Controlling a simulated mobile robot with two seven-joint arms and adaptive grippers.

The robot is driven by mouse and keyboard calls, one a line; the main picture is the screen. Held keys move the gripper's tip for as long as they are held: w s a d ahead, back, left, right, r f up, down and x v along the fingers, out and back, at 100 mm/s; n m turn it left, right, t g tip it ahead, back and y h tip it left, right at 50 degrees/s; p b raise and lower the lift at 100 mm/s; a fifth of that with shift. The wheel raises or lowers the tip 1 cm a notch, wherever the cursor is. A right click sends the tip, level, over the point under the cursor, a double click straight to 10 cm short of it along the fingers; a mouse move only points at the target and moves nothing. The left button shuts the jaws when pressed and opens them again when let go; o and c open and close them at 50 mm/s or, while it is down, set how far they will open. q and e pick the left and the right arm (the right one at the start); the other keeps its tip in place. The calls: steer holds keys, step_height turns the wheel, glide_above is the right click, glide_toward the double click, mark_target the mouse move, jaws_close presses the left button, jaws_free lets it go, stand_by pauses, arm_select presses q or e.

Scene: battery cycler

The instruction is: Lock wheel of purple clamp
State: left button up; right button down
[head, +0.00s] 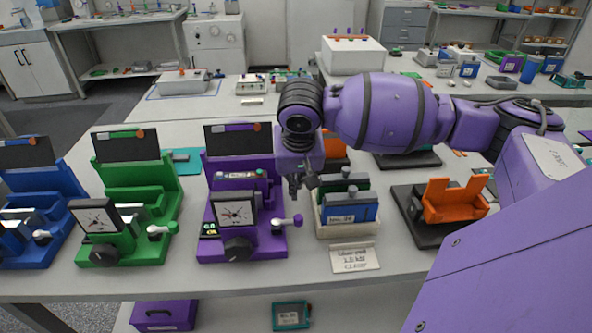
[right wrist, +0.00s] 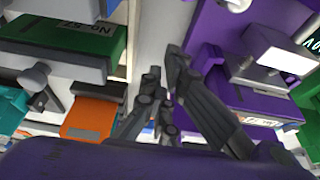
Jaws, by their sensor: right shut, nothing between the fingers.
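The purple clamp (head: 208,240) stands on the table left of centre in the head view, with a dial gauge, a round black wheel-like knob (head: 238,249) low at its front and a pale ball-ended lever (head: 285,222) at its right. Part of the purple clamp (right wrist: 205,45) fills the right of the right wrist view. My right gripper (head: 301,190) points down just right of the clamp, above the gap beside the cream tray. Its fingers (right wrist: 165,80) are shut and empty, apart from the knob. My left gripper is not in view.
The cream tray (head: 347,230) holds a green and a blue block right of the gripper. A label card (head: 355,258) lies in front of it. An orange fixture (head: 453,202) stands further right. Green (head: 125,250) and blue (head: 40,255) clamps stand to the left.

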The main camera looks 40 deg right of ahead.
mark_target(288, 221)
steer(key=shift+s+a+f+p, duration=0.15)
steer(key=shift+s+a, duration=0.2)
steer(key=shift+s, duration=0.2)
steer(key=shift+s+a+r+p, duration=0.1)
steer(key=shift+s+a, duration=0.25)
steer(key=shift+s, duration=0.2)
steer(key=shift+s+a+f+p, duration=0.15)
steer(key=shift+s+a, duration=0.2)
steer(key=shift+s, duration=0.2)
steer(key=shift+d, duration=0.1)
